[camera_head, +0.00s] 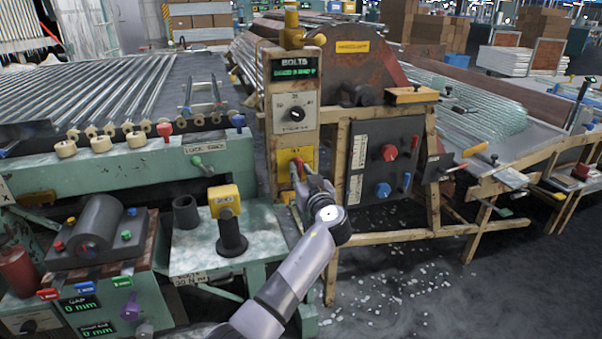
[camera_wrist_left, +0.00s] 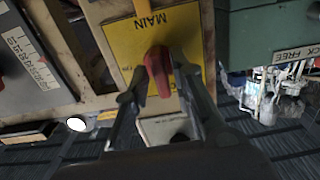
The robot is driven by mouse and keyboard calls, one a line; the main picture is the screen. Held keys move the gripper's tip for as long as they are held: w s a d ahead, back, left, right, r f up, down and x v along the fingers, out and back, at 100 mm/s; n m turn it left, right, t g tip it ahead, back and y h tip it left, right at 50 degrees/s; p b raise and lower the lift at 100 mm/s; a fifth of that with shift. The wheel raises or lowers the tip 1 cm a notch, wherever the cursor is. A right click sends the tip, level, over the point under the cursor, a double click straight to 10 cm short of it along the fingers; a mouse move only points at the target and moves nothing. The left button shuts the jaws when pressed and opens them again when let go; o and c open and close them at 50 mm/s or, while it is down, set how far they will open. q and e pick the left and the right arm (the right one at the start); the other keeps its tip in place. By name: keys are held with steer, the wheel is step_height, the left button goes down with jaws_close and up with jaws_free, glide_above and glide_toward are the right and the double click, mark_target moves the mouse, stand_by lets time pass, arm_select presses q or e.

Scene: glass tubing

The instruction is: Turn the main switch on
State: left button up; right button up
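The main switch is a red handle (camera_wrist_left: 158,72) on a yellow plate (camera_wrist_left: 150,38) marked MAIN in the left wrist view. In the head view the yellow plate (camera_head: 284,160) sits low on the upright panel, with the red handle (camera_head: 299,164) partly behind my gripper. My left gripper (camera_wrist_left: 157,86) has its two dark fingers apart, one on each side of the red handle. Whether the fingers touch the handle is not clear. In the head view the left gripper (camera_head: 309,182) is right in front of the plate. My right gripper is not in view.
Above the plate is a dial panel (camera_head: 296,108) under a BOLTS display (camera_head: 295,69). To the right is a dark panel (camera_head: 383,165) with red and blue knobs on a wooden frame. A green machine bench (camera_head: 120,165) with knobs stands left. Glass bits litter the floor.

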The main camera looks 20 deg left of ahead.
arm_select(q)
jaws_close()
